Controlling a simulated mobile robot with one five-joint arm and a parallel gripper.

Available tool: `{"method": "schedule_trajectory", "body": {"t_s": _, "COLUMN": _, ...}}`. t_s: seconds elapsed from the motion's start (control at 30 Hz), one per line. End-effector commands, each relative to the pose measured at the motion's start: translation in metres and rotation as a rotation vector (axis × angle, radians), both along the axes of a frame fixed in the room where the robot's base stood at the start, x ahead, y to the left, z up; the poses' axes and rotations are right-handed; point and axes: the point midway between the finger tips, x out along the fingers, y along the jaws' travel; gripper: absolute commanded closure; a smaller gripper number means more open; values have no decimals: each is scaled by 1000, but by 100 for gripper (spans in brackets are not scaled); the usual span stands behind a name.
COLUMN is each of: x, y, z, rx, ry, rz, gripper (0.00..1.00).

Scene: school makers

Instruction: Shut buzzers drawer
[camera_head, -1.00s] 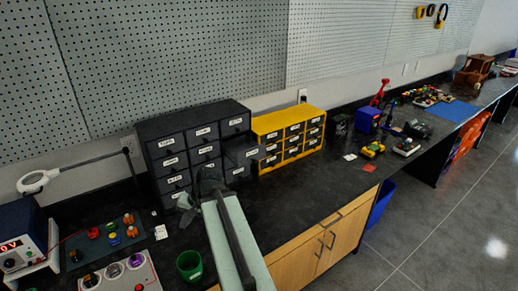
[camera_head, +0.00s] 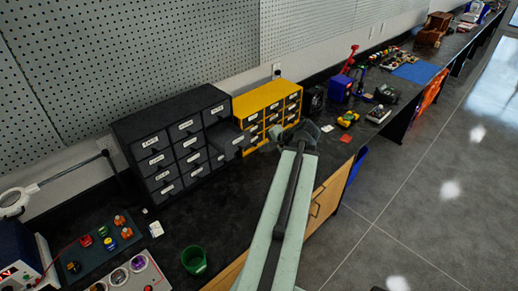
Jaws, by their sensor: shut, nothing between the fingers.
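A dark grey cabinet (camera_head: 180,143) with several small labelled drawers stands on the black bench against the wall. One drawer (camera_head: 235,147) in its right column sticks out towards the yellow cabinet's side. The labels are too small to read, so I cannot tell which drawer is marked buzzers. My gripper (camera_head: 291,136) is shut and empty. It is to the right of the pulled-out drawer and apart from it, in front of the yellow cabinet's lower right part in the picture.
A yellow drawer cabinet (camera_head: 248,106) stands right beside the dark one. A green cup (camera_head: 194,260), an electronics board (camera_head: 97,243) and a panel with knobs (camera_head: 130,276) lie at the front left. A red card (camera_head: 347,135) lies right.

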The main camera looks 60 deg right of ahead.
Motion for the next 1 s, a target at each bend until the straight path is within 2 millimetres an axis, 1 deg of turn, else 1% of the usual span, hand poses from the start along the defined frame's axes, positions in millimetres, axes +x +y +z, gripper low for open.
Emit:
{"method": "schedule_trajectory", "body": {"t_s": 0.03, "x": 7, "y": -4, "z": -16, "rx": -1, "ry": 0, "rz": 1, "gripper": 100}}
{"method": "schedule_trajectory", "body": {"t_s": 0.3, "x": 47, "y": -15, "z": -58, "rx": -1, "ry": 0, "rz": -2, "gripper": 100}}
{"method": "schedule_trajectory", "body": {"t_s": 0.37, "x": 56, "y": -17, "z": -65, "rx": -1, "ry": 1, "rz": -1, "gripper": 100}}
{"method": "schedule_trajectory", "body": {"t_s": 0.4, "x": 63, "y": -20, "z": -57, "rx": -1, "ry": 1, "rz": -1, "gripper": 100}}
{"method": "schedule_trajectory", "body": {"t_s": 0.5, "x": 78, "y": -23, "z": -56, "rx": 0, "ry": 1, "rz": -2, "gripper": 100}}
{"method": "schedule_trajectory", "body": {"t_s": 0.6, "x": 86, "y": -25, "z": -56, "rx": -1, "ry": 0, "rz": -4, "gripper": 100}}
{"method": "schedule_trajectory", "body": {"t_s": 0.73, "x": 90, "y": -25, "z": -56, "rx": -1, "ry": 0, "rz": -5, "gripper": 100}}
{"method": "schedule_trajectory", "body": {"t_s": 1.0, "x": 90, "y": -26, "z": -56, "rx": -1, "ry": 0, "rz": -6, "gripper": 100}}
